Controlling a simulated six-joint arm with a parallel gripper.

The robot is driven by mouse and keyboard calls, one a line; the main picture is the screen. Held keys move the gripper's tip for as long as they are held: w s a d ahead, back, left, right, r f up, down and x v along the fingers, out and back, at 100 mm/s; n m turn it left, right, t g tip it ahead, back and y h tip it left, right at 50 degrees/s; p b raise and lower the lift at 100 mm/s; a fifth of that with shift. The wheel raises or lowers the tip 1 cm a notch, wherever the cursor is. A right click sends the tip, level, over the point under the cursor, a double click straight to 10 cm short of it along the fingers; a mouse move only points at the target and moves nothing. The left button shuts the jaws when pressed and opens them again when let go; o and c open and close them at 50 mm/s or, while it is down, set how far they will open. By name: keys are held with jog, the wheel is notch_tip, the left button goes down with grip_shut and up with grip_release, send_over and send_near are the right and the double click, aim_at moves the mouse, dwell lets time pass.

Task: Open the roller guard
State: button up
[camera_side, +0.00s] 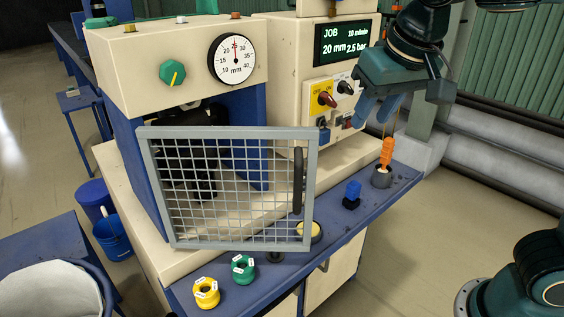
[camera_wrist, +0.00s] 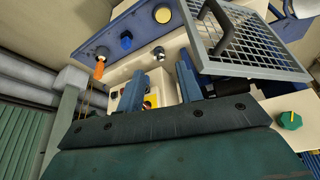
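The roller guard is a grey-framed wire mesh panel (camera_side: 230,190) in front of the dark rollers (camera_side: 195,150) in the side view. Its dark upright handle (camera_side: 298,180) is on the right edge. The guard's frame (camera_wrist: 222,45) and handle (camera_wrist: 213,25) also show at the upper right in the wrist view. How far the guard stands out from the machine is hard to tell. My gripper (camera_side: 377,110) is to the right of the guard and above it, near the control panel, apart from the handle. Its two blue fingers (camera_wrist: 160,88) are spread and empty.
The control panel (camera_side: 338,98) with knobs and the display (camera_side: 345,40) are beside my gripper.

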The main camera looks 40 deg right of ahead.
jog(key=s+d+f+n, duration=0.1)
jog(key=s+d+f, duration=0.2)
jog(key=s, duration=0.3)
jog(key=s+d+f+n+t+y, duration=0.1)
jog(key=s+d+f+n, duration=0.1)
jog(key=s, duration=0.4)
notch_tip(320, 180, down, 2)
jog(key=shift+s+d+f, duration=0.15)
jog(key=shift+s+d, duration=0.05)
jog(key=shift+d, duration=0.6)
jog(key=shift+w, duration=0.1)
